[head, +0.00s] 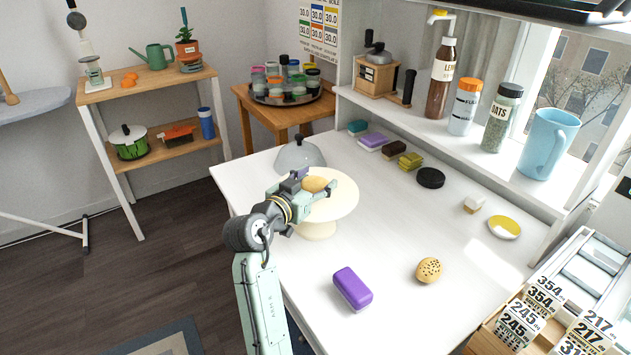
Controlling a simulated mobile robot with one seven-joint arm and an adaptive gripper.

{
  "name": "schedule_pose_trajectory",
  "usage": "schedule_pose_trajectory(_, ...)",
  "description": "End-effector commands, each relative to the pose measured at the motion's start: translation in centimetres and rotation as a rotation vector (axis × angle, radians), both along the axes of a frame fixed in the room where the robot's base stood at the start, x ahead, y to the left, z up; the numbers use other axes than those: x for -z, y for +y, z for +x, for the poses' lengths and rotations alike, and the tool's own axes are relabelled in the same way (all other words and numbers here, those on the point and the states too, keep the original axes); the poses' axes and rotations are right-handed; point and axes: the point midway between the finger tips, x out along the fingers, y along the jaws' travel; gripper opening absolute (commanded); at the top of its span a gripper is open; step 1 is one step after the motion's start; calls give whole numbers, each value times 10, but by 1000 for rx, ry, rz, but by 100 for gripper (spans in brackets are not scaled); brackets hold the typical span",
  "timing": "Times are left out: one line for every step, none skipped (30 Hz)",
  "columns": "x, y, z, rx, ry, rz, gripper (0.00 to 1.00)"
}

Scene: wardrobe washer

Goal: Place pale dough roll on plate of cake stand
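The cake stand (341,208) is on the white table, with a pale cream round plate on a short foot. The pale dough roll (314,184), tan and oval, is over the left part of the plate. My gripper (315,183) is at the stand's left side, with its fingers close on either side of the roll. I cannot tell whether the fingers press on the roll, or whether the roll touches the plate. My gripper and arm hide part of the plate's left edge.
A grey dome cover (299,154) stands just behind the gripper. A purple block (352,288) and a round dotted tan item (429,270) lie at the front. A black disc (431,178), a small white block (474,204) and a yellow dish (504,227) lie right. The table's middle is clear.

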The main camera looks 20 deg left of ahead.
Motion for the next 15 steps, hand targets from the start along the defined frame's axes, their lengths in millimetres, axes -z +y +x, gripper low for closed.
schedule_pose_trajectory(0, 0, 0, 0, 0, 0, 61)
schedule_pose_trajectory(0, 0, 0, 0, 0, 0, 63)
schedule_pose_trajectory(0, 0, 0, 0, 1, 0, 66)
schedule_pose_trajectory(0, 0, 0, 0, 1, 0, 68)
schedule_pose_trajectory(0, 0, 0, 0, 1, 0, 70)
schedule_pose_trajectory(0, 0, 0, 0, 1, 0, 72)
schedule_pose_trajectory(0, 0, 0, 0, 1, 0, 74)
schedule_pose_trajectory(0, 0, 0, 0, 1, 0, 75)
schedule_pose_trajectory(0, 0, 0, 0, 1, 0, 75)
schedule_pose_trajectory(0, 0, 0, 0, 1, 0, 75)
schedule_pose_trajectory(0, 0, 0, 0, 1, 0, 75)
schedule_pose_trajectory(0, 0, 0, 0, 0, 0, 75)
schedule_pose_trajectory(0, 0, 0, 0, 0, 0, 75)
schedule_pose_trajectory(0, 0, 0, 0, 0, 0, 75)
schedule_pose_trajectory(-1, 0, 0, 0, 0, 0, 75)
